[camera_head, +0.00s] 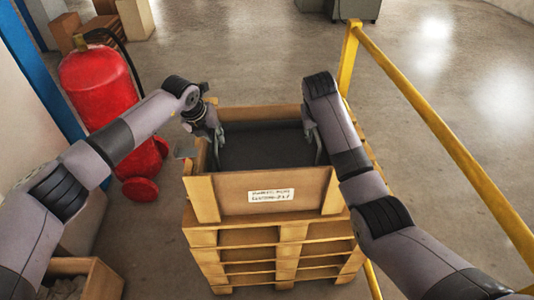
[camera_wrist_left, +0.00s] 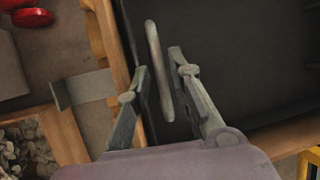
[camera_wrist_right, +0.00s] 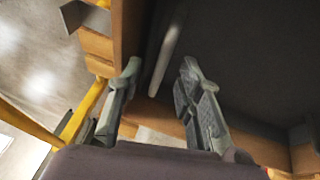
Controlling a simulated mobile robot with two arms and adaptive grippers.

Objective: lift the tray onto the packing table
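The dark tray (camera_head: 262,150) sits inside an open wooden crate (camera_head: 236,194) with a white label on its front. My left gripper (camera_head: 217,146) is at the tray's left side. In the left wrist view its fingers are open on either side of a grey bar handle (camera_wrist_left: 159,75), apart from it. My right gripper (camera_head: 317,150) is at the tray's right side. In the right wrist view its fingers are open, with the other bar handle (camera_wrist_right: 167,55) between them. Both handles are mostly hidden in the head view. No packing table is identifiable.
The crate rests on stacked wooden pallets (camera_head: 290,252). A yellow rail (camera_head: 440,132) runs close along the right. A red fire extinguisher (camera_head: 98,88) stands at the left, near a blue post (camera_head: 40,75). The floor beyond the crate is largely clear.

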